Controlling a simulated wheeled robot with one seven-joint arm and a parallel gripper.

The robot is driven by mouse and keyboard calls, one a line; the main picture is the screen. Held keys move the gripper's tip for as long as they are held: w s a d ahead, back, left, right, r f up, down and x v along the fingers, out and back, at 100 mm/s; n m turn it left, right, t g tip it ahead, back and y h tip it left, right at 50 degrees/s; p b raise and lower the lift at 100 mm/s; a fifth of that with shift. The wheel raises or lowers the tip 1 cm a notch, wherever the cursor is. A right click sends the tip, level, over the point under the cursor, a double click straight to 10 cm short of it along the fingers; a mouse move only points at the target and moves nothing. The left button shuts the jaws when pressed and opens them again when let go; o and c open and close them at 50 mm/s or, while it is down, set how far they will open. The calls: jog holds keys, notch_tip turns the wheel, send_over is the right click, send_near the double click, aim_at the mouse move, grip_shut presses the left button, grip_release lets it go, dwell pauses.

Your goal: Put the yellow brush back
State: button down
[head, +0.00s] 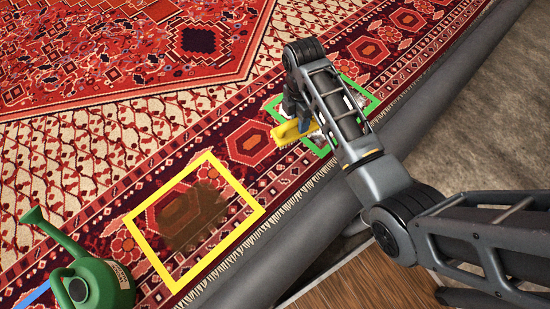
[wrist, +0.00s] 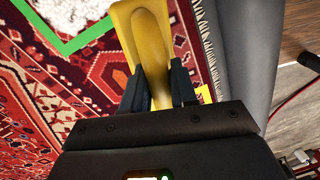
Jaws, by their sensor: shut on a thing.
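The yellow brush (head: 291,132) is in my gripper (head: 296,112), over the patterned rug at the near edge of the green square outline (head: 366,87). In the wrist view the brush (wrist: 150,35) lies between the two dark fingers of my gripper (wrist: 158,85), which are shut on its handle. I cannot tell from these views whether the brush touches the rug. My arm hides part of the green outline. White foam shows inside the green outline in the wrist view (wrist: 75,15).
A yellow square outline (head: 145,240) surrounds a dark wet stain (head: 196,215) on the rug (head: 100,130). A green watering can (head: 95,282) stands at lower left beside a bit of blue outline (head: 32,296). A grey roll (head: 325,225) runs along the fringed edge.

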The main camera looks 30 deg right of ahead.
jog(key=s+d+n+h+p, duration=0.1)
jog(key=s+d+n+p, duration=0.15)
jog(key=s+n, duration=0.35)
jog(key=shift+n+g, duration=0.4)
jog(key=shift+n, duration=0.4)
jog(key=w+a+f+b, duration=0.2)
jog(key=a+f, duration=0.1)
jog(key=w+a+f+b, duration=0.2)
jog(key=a+f, duration=0.1)
jog(key=f, duration=0.1)
jog(key=w+a+f+b, duration=0.2)
jog(key=a+f, duration=0.1)
jog(key=f, duration=0.1)
jog(key=shift+w+a+f+b, duration=0.25)
jog(key=shift+w+a+b, duration=0.15)
jog(key=shift+r, duration=0.1)
jog(key=c, duration=0.9)
grip_release()
jog(key=r+p, duration=0.1)
jog(key=r, duration=0.3)
jog(key=w+a+r+p, duration=0.1)
jog(key=r, duration=0.2)
jog(key=w+r+p, duration=0.1)
jog(key=r+p, duration=0.1)
jog(key=r, duration=0.2)
jog(key=shift+a+r, duration=0.2)
jog(key=shift+r, duration=0.15)
